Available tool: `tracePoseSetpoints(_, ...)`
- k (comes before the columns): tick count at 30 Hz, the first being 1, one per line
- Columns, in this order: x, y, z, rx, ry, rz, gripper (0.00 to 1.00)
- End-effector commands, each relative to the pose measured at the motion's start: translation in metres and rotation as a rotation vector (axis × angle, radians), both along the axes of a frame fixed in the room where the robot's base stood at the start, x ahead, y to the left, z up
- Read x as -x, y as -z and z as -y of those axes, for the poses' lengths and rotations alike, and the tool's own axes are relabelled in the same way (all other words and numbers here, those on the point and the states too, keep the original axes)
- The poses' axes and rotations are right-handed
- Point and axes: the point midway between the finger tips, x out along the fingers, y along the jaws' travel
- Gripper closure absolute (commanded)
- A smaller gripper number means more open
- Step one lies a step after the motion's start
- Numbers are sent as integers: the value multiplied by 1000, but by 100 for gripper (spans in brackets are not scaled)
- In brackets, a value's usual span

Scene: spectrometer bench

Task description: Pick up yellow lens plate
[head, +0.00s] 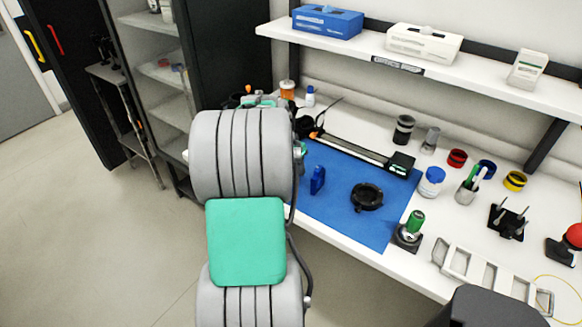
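I cannot make out a yellow lens plate for certain. A small blue plate-like piece (317,180) stands upright on the blue mat (338,217), just right of my arm. A yellow-and-black round piece (515,181) sits on the bench at the right, but it looks like a short cylinder, not a plate. My large grey and green arm fills the left middle of the head view and covers the left part of the bench. My gripper is not visible; it may be hidden behind the arm.
A black rail (352,149) lies along the back of the mat, with a black ring mount (367,196) in front. A green-topped holder (409,231) and a white slotted rack (484,272) stand near the front edge. A shelf (366,47) with boxes overhangs the bench.

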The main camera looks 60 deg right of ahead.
Motion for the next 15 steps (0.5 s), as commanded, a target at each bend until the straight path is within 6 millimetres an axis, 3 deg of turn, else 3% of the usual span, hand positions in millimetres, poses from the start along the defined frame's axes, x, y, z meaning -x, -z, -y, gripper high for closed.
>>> tracePoseSetpoints(4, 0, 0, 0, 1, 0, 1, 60)
tracePoseSetpoints(15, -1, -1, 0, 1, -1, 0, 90)
